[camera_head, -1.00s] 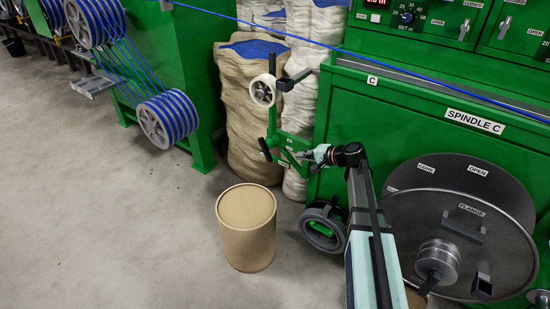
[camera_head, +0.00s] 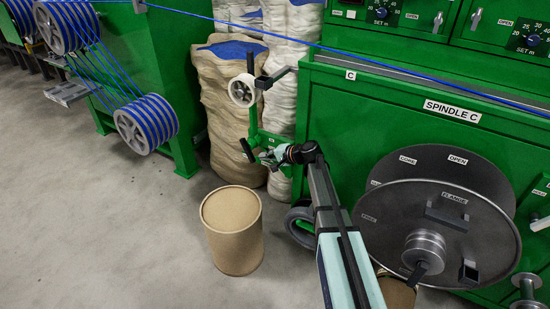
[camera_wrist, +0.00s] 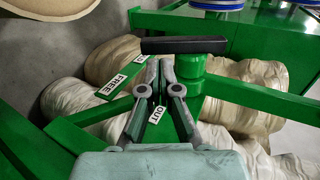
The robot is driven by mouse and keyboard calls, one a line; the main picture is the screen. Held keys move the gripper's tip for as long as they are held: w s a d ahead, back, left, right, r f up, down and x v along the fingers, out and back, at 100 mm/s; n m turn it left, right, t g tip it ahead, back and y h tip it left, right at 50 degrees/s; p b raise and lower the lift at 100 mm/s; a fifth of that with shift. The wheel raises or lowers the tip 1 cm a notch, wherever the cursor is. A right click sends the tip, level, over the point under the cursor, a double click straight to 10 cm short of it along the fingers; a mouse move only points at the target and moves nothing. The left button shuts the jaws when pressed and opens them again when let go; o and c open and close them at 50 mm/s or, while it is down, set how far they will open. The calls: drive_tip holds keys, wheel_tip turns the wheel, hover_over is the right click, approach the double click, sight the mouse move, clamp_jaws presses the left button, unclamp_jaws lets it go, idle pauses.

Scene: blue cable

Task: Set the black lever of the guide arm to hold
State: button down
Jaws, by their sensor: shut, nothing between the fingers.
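The black lever (camera_head: 246,150) is on the green guide arm (camera_head: 252,112), in front of the tall sacks. In the wrist view the black lever (camera_wrist: 183,45) lies nearly crosswise on a green post of the guide arm (camera_wrist: 245,98). My gripper (camera_head: 264,157) is close to the right of the lever in the head view. In the wrist view my gripper (camera_wrist: 159,66) is shut and empty, its tips just below the left half of the lever in the picture. I cannot tell whether they touch. Labels "FREE" (camera_wrist: 112,84) and "OUT" (camera_wrist: 157,112) show; no "HOLD" label is legible.
A white-rimmed pulley (camera_head: 242,90) sits on the guide arm. A brown drum (camera_head: 232,230) stands on the floor in front. The green spindle machine (camera_head: 385,120) with its large flange (camera_head: 380,225) is at right. A blue cable (camera_head: 330,50) crosses above.

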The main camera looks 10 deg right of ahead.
sight(253, 157)
drive_tip(key=shift+b+x, duration=0.3)
drive_tip(key=shift+x, duration=1.8)
drive_tip(key=shift+f, duration=0.1)
drive_tip(key=shift+a+f+b, duration=0.15)
drive_tip(key=shift+b, duration=0.45)
